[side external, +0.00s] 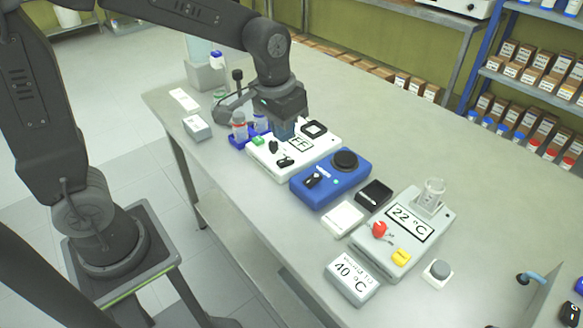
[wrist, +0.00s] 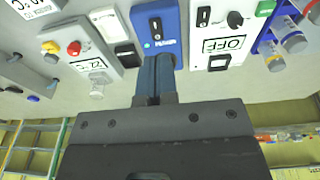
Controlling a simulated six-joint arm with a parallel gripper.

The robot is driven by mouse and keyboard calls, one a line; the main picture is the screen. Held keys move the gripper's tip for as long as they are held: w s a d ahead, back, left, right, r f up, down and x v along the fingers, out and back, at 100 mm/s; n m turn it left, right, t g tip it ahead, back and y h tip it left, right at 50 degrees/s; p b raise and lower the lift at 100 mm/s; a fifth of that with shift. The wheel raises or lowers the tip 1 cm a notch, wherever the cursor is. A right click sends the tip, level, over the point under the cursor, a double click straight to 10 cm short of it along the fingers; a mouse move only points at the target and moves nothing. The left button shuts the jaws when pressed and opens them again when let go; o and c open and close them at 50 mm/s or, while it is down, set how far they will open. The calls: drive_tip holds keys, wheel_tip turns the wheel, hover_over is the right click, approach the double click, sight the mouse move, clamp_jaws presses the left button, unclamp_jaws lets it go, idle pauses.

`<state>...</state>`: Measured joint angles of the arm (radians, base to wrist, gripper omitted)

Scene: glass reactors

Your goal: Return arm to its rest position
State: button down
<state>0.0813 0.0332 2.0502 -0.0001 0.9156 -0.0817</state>
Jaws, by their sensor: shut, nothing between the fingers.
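My gripper (side external: 284,130) is over the back edge of the white device with the OFF label (side external: 292,157) in the side external view, its tips partly hidden. In the wrist view the two blue fingers of my gripper (wrist: 156,66) are together with nothing between them. They point toward the blue mixer (wrist: 156,22), which also shows in the side external view (side external: 333,188). I cannot tell whether the fingertips touch anything. My arm reaches across from the left in the side external view.
Blue-based vials (side external: 238,128) stand close to the gripper's left. The 22 °C hotplate (side external: 393,257) carries a glass beaker (side external: 431,193). A 40 °C sign box (side external: 353,277) is at the front. The bench (side external: 440,150) is clear behind the devices.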

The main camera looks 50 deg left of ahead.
drive_tip(key=s+a+r+t, duration=0.1)
drive_tip(key=s+r+t, duration=0.1)
drive_tip(key=s, duration=0.5)
drive_tip(key=s+a+r+t, duration=0.2)
drive_tip(key=s+r, duration=0.1)
drive_tip(key=s, duration=0.4)
drive_tip(key=shift+s+r, duration=0.3)
drive_tip(key=shift+s, duration=0.1)
